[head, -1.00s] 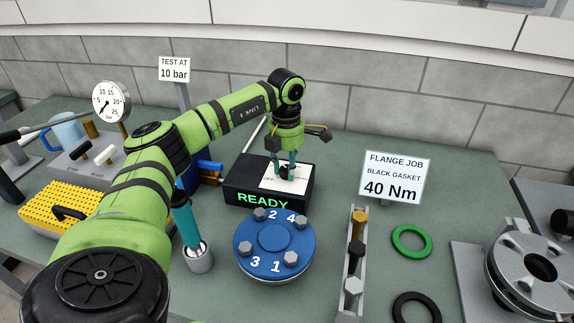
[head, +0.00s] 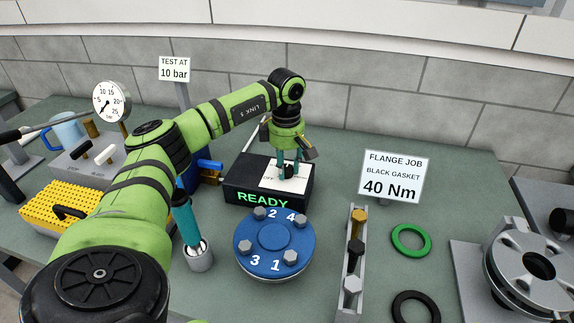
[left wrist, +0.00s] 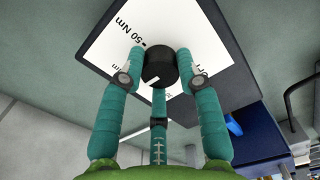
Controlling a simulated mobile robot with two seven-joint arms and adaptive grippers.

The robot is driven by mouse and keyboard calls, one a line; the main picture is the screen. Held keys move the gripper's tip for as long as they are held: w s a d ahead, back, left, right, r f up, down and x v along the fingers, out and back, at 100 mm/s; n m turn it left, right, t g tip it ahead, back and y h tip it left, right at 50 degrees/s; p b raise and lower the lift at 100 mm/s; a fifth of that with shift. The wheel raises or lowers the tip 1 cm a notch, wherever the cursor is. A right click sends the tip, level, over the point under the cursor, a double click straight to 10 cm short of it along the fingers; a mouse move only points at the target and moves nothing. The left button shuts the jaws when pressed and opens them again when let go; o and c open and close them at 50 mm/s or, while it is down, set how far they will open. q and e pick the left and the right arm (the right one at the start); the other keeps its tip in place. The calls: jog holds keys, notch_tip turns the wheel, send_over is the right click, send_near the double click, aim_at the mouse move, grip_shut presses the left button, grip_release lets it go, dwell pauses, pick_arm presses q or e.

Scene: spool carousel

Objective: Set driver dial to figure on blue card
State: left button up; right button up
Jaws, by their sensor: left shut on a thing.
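The driver dial is a black knob (left wrist: 160,68) on a white scale plate (left wrist: 112,25) on top of the black driver box (head: 240,192), whose front reads READY. My left gripper (head: 287,171) points down over the box, its teal fingers shut around the knob. In the left wrist view, one printed figure reads 50 Nm; other markings are partly hidden by the fingers. A white line on the knob points down and left in that view. A pale card (head: 393,177) reads FLANGE JOB, BLACK GASKET, 40 Nm. My right gripper is out of view.
A blue flange (head: 274,243) with numbered bolts stands in front of the box. A teal-handled tool in a grey holder (head: 199,259) is beside it. A bolt rack (head: 345,273), green ring (head: 411,227) and black ring (head: 415,307) lie right. Another sign (head: 174,69) reads TEST AT 10 bar.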

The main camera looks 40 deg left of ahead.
pick_arm(q)
jog(key=shift+s+a+m, duration=0.1)
jog(key=shift+a+m, duration=0.1)
jog(key=shift+m, duration=1.3)
jog(key=o, duration=1.1)
jog(key=shift+o, duration=0.2)
jog(key=shift+a, duration=0.15)
jog(key=shift+r, duration=0.1)
jog(key=shift+d+r, duration=0.2)
jog(key=shift+r, duration=0.15)
notch_tip(320, 180, up, 11)
jog(key=shift+a, duration=0.2)
